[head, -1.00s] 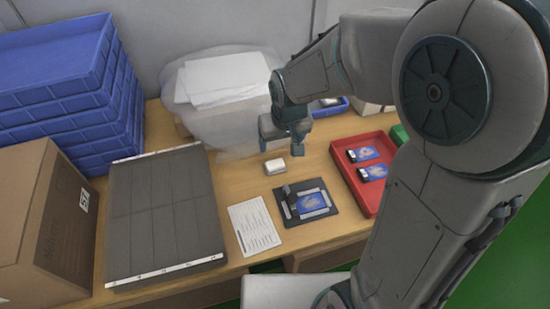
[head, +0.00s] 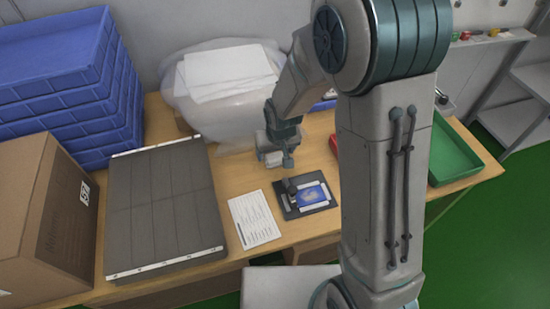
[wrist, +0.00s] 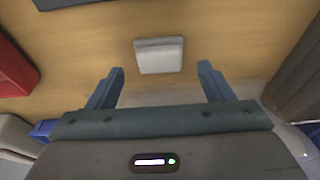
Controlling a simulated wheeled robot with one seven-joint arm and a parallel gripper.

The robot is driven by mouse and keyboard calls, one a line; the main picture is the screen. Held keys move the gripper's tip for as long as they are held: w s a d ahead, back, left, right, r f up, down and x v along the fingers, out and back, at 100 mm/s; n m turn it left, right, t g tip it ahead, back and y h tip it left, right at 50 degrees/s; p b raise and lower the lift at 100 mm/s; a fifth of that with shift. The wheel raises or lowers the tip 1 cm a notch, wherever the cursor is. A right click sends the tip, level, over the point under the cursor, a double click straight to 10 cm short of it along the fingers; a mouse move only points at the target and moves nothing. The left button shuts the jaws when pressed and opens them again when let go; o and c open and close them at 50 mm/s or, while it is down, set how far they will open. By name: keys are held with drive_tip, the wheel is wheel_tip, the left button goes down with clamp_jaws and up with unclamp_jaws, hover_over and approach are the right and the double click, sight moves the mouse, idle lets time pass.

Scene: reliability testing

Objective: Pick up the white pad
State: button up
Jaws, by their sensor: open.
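The white pad (wrist: 158,55) is a small pale block lying on the wooden table. In the wrist view it sits a little beyond my open fingertips, roughly centred between them. My gripper (wrist: 161,71) is open with nothing between its fingers. In the head view my gripper (head: 274,150) is just above the white pad (head: 271,160), hiding part of it. I cannot tell the exact height gap.
A dark fixture (head: 322,209) with a blue card and a paper sheet (head: 253,218) lie in front. A red tray (wrist: 12,70) stands beside, mostly hidden by my arm in the head view. A plastic-wrapped white stack (head: 225,75) is behind; a grey panel (head: 165,210) is left.

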sight(275, 159)
drive_tip(key=shift+x, duration=1.35)
drive_tip(key=c, duration=1.1)
drive_tip(key=shift+o, duration=0.2)
